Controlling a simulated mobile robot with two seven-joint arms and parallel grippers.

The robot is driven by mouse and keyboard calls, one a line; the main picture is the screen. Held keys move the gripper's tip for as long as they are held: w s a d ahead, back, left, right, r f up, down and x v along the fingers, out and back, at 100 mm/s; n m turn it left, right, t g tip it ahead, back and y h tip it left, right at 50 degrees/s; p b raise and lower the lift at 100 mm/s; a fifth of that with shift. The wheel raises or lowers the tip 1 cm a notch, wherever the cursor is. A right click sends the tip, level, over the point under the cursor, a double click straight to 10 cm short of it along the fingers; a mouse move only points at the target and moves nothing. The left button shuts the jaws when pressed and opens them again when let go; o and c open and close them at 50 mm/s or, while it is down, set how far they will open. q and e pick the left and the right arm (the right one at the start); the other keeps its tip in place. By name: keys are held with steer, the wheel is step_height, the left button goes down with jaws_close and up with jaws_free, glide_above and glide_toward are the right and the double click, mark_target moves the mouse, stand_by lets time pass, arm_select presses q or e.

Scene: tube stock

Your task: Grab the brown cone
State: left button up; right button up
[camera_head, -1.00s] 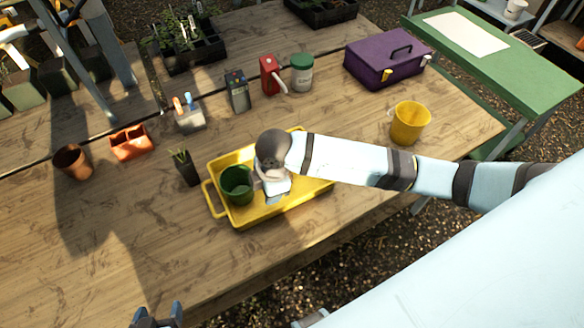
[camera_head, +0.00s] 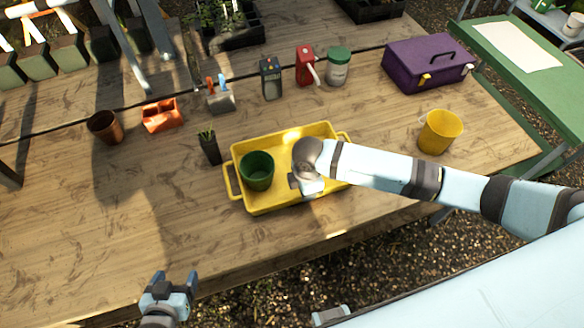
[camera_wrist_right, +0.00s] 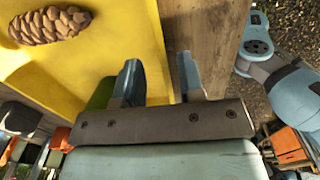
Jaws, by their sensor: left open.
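The brown cone (camera_wrist_right: 48,25) is a scaly pine cone lying on the yellow tray (camera_wrist_right: 110,18), at the upper left of the right wrist view. I cannot make it out in the head view, where my right arm covers part of the tray (camera_head: 262,207). My right gripper (camera_wrist_right: 160,80) is open and empty, apart from the cone. In the head view it hangs over the tray, right of a dark green pot (camera_head: 257,170). My left gripper (camera_head: 172,282) is open and empty near the table's front edge, well left of the tray.
A small potted plant (camera_head: 210,148) stands close to the tray's left. A yellow bucket (camera_head: 440,132) stands to the right. A brown pot (camera_head: 105,127), an orange holder (camera_head: 162,115) and a purple toolbox (camera_head: 428,64) stand farther back. The front-left wooden tabletop (camera_head: 90,230) is clear.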

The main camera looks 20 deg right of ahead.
steer(key=shift+a+f+p, duration=0.1)
steer(key=shift+f+p, duration=0.2)
steer(key=shift+f, duration=2.05)
jaws_close()
steer(key=shift+r, duration=0.1)
